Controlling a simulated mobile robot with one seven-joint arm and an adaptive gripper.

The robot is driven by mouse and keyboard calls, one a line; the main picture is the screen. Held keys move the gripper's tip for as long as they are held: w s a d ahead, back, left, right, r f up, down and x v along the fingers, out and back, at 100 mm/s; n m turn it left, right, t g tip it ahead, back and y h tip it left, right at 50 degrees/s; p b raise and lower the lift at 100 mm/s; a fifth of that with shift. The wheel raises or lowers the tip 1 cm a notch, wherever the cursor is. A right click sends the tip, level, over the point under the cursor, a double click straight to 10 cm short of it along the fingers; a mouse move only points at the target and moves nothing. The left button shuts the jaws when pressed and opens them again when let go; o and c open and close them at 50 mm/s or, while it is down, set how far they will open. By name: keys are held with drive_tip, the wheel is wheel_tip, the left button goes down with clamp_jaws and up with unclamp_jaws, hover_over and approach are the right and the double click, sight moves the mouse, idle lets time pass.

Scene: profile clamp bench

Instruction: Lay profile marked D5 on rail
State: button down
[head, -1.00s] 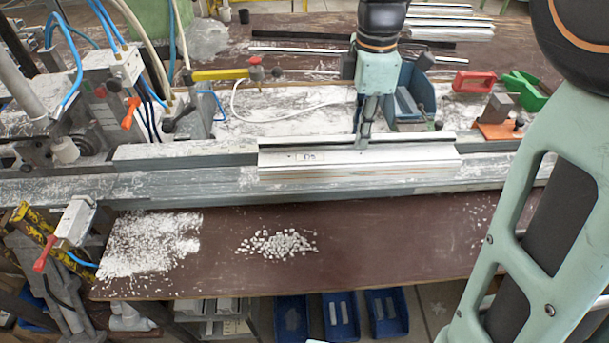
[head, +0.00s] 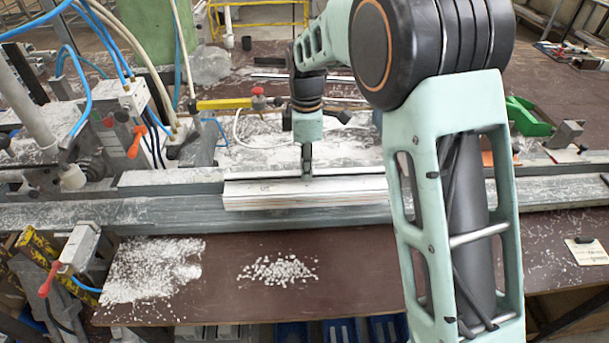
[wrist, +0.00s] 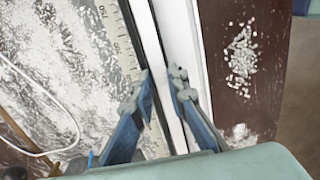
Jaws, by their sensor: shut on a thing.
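A long white profile (head: 265,195) lies lengthwise along the grey rail (head: 130,212) in the head view. My gripper (head: 308,181) comes down from above and is shut on its upper rib, right of the profile's left end. My arm hides the profile's right end. In the wrist view the fingers (wrist: 161,88) pinch the white profile (wrist: 183,35) from both sides. I cannot tell whether the profile rests on the rail or hangs just above it. Its mark cannot be read now.
A clamp station with blue hoses and an orange lever (head: 137,141) stands at left. A red-handled clamp (head: 50,278) is at the front left. White granules (head: 278,269) lie on the brown bench. A ruler scale (wrist: 122,45) runs beside the profile.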

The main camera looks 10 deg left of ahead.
drive_tip(key=shift+w+a+f, duration=0.1)
drive_tip(key=shift+a+f, duration=0.1)
drive_tip(key=shift+f, duration=1.55)
drive_tip(key=shift+f, duration=0.15)
drive_tip(key=c, duration=1.9)
unclamp_jaws()
wheel_tip(320, 180, up, 12)
drive_tip(key=shift+r, duration=0.15)
